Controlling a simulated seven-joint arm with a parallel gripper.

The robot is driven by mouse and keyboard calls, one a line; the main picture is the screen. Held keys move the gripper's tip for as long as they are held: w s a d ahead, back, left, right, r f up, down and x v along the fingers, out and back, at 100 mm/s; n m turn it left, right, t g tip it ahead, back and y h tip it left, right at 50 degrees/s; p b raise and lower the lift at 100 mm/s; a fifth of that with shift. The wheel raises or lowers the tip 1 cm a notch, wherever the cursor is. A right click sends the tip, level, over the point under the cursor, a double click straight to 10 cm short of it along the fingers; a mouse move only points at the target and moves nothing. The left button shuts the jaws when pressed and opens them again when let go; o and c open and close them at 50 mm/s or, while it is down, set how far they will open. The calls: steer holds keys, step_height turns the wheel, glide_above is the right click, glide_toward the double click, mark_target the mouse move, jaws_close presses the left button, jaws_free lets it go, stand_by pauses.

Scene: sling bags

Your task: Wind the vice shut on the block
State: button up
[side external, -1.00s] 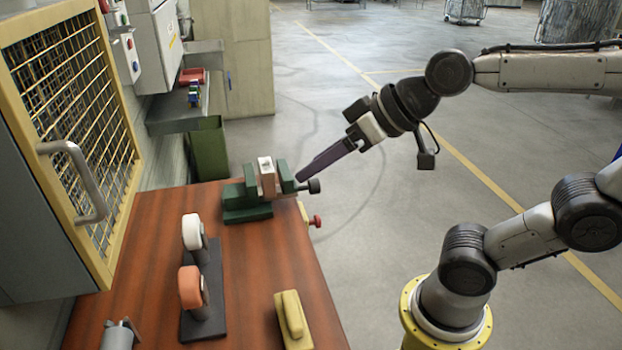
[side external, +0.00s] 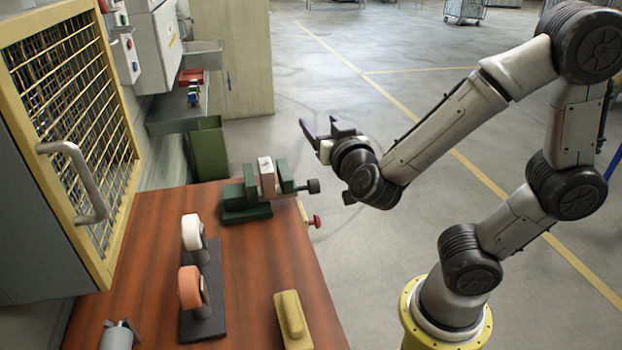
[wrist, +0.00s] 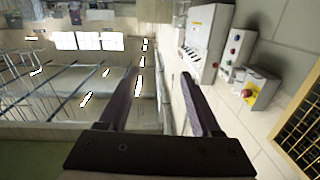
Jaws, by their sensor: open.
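The green vice (side external: 243,199) stands at the far right part of the wooden bench. A pale pinkish block (side external: 266,178) sits upright between its jaws; I cannot tell whether both jaws touch it. The vice's dark handle knob (side external: 313,186) sticks out on the right side, past the bench edge. My gripper (side external: 321,127) is open and empty, raised in the air above and to the right of the vice, apart from the knob. In the wrist view my two fingers (wrist: 160,98) are spread with nothing between them; the vice and block are not visible there.
A red knob (side external: 316,221) juts from the bench edge. A mesh cabinet (side external: 75,130) borders the left.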

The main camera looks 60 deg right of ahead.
steer(key=s+f+h, duration=0.1)
glide_toward(314, 186)
steer(key=x, duration=1.4)
steer(key=shift+d+f, duration=0.45)
steer(key=shift+f, duration=0.1)
steer(key=shift+w, duration=0.1)
jaws_close()
